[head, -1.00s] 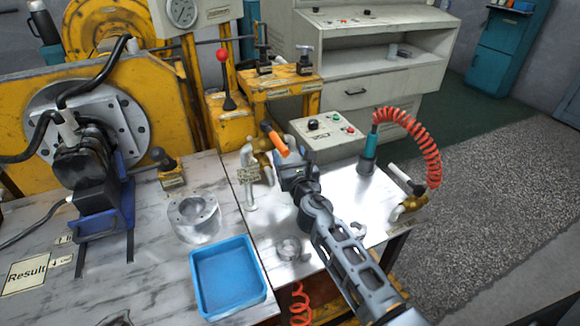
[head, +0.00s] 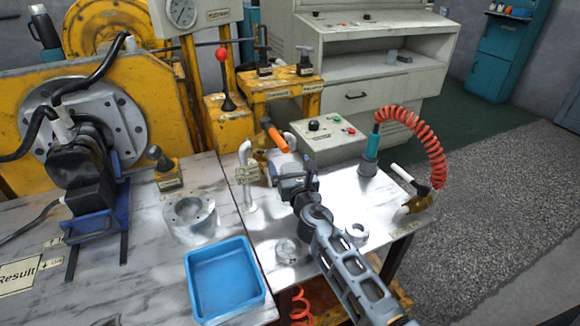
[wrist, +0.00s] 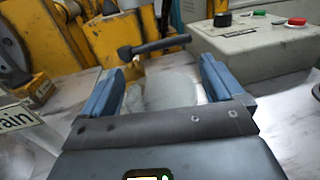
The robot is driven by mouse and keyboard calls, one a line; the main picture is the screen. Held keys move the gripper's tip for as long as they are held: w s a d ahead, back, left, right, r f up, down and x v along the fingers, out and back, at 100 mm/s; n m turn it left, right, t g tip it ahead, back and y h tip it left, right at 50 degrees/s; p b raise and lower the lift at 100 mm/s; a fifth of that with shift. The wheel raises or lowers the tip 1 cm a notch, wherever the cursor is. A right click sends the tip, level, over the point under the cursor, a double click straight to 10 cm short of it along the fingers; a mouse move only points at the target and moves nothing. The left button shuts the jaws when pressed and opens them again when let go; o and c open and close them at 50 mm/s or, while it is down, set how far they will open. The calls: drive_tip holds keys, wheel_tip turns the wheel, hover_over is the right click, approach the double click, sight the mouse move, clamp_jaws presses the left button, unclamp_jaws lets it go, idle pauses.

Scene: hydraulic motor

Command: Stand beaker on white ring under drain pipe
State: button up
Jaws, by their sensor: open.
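A pale, see-through round body, which looks like the beaker (wrist: 168,88), stands between the two fingers of my gripper (wrist: 170,80) in the wrist view. The fingers are apart, with the beaker between them; I cannot tell whether they touch it. In the head view my gripper (head: 290,172) is over the right bench, just right of the white drain pipe (head: 246,180). The beaker is mostly hidden there behind the gripper. A sign reading "rain" (wrist: 16,117) shows at the left of the wrist view. I cannot make out the white ring with certainty.
An orange-handled valve (head: 275,136) is close behind my gripper. A control box (head: 330,137) stands behind it. Small round parts (head: 287,251) lie in front. A red coiled hose (head: 432,150) is right.

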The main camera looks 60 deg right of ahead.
drive_tip(key=shift+r, duration=0.15)
drive_tip(key=v, duration=1.2)
drive_tip(key=shift+b, duration=0.35)
